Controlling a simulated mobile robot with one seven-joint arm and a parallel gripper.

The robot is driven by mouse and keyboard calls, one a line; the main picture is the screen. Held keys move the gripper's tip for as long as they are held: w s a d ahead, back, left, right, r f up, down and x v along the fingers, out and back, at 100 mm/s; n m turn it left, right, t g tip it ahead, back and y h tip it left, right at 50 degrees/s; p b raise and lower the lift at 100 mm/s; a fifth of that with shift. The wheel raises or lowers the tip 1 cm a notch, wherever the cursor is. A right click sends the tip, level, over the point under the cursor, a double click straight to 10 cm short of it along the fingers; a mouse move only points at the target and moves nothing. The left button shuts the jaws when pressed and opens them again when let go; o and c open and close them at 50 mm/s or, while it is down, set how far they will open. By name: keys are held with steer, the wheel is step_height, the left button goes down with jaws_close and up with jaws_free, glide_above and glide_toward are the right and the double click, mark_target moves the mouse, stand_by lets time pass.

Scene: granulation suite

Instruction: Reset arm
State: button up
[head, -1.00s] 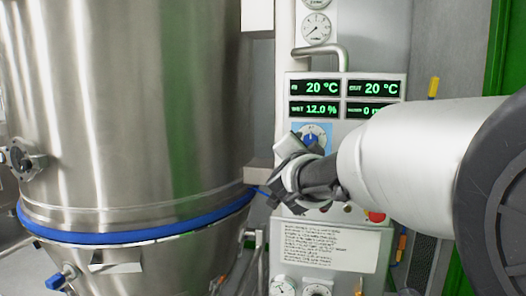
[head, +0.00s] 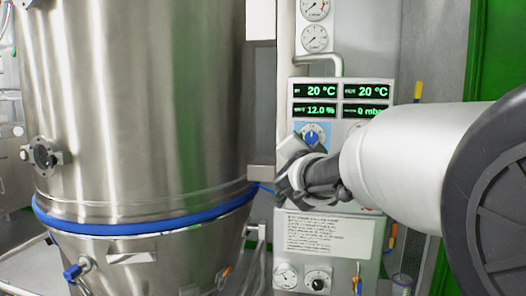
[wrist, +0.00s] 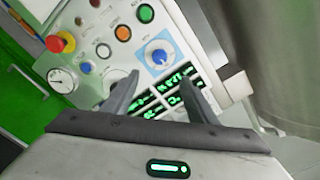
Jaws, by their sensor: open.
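My gripper (head: 292,172) is in front of the white control panel in the head view, just below and left of the blue knob. In the wrist view, my gripper (wrist: 160,84) has its two dark fingers apart with nothing between them. Beyond the fingers are the panel's green-lit displays (wrist: 168,98) and the blue knob (wrist: 158,55). I cannot tell how far the fingertips are from the panel. In the head view, my arm hides the panel's lower right part.
A large steel vessel (head: 140,110) with a blue ring (head: 145,226) stands close on the left. The wrist view shows a red emergency button (wrist: 60,42) and a gauge (wrist: 62,80). A pipe handle (head: 318,58) juts out above the displays (head: 340,100).

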stand_by(0.4)
steer(key=s+a+f+n+g+y, duration=0.1)
steer(key=s+a+f+n+y, duration=0.2)
steer(key=s+a+n+y, duration=0.3)
steer(key=s+f+n+g, duration=0.25)
steer(key=s+f, duration=0.35)
steer(key=s, duration=0.3)
steer(key=s+d+f+n+g, duration=0.15)
steer(key=s+f+g, duration=0.25)
steer(key=s+f, duration=0.45)
steer(key=s+f+n+g, duration=0.2)
steer(key=s+f+g, duration=0.2)
steer(key=s, duration=0.7)
step_height(320, 180, up, 18)
steer(key=p, duration=1.8)
steer(key=shift+s+f+h, duration=0.25)
steer(key=shift+s+h, duration=0.15)
steer(key=shift+s, duration=0.05)
